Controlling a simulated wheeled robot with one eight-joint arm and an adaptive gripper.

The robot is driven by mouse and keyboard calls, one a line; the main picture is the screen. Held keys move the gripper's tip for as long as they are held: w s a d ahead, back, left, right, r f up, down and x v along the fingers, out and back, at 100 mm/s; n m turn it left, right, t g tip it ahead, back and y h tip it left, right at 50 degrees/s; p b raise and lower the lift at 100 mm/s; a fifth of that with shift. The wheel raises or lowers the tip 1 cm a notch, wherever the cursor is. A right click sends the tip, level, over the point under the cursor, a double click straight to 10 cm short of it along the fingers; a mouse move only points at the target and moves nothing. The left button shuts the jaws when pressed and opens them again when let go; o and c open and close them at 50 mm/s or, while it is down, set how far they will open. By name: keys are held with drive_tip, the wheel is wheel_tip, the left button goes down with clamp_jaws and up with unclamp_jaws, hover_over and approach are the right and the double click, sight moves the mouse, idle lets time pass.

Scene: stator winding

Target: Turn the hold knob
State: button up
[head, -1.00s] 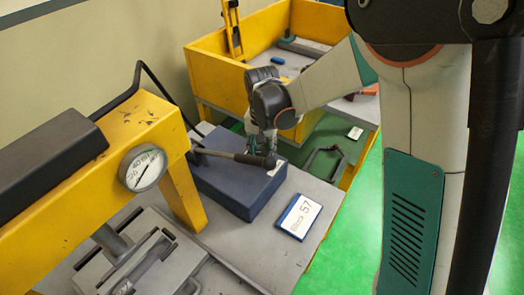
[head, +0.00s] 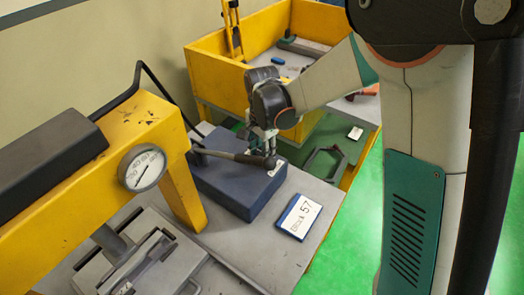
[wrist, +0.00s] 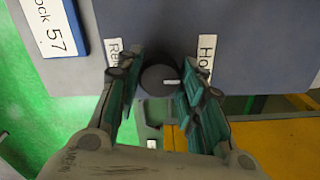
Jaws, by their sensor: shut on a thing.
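The hold knob (wrist: 158,80) is a dark round knob with a small white mark on top, seen in the wrist view at the edge of the blue-grey box. A partly covered label starting "Re" (wrist: 114,48) lies to its left and one starting "Ho" (wrist: 206,52) to its right. My gripper (wrist: 161,70) has its green-padded fingers on both sides of the knob, shut on it. In the head view my gripper (head: 265,138) reaches down at the far end of the blue-grey box (head: 238,189); the knob is not clearly visible there.
A dark lever (head: 228,155) lies across the box, close to my gripper. A yellow press frame with a gauge (head: 142,168) stands at the left. A "Block 57" card (head: 299,216) lies on the grey bench. A yellow-walled bin (head: 217,78) is behind.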

idle(0.4)
drive_tip(key=o, duration=1.1)
drive_tip(key=shift+c, duration=0.2)
wheel_tip(320, 180, up, 12)
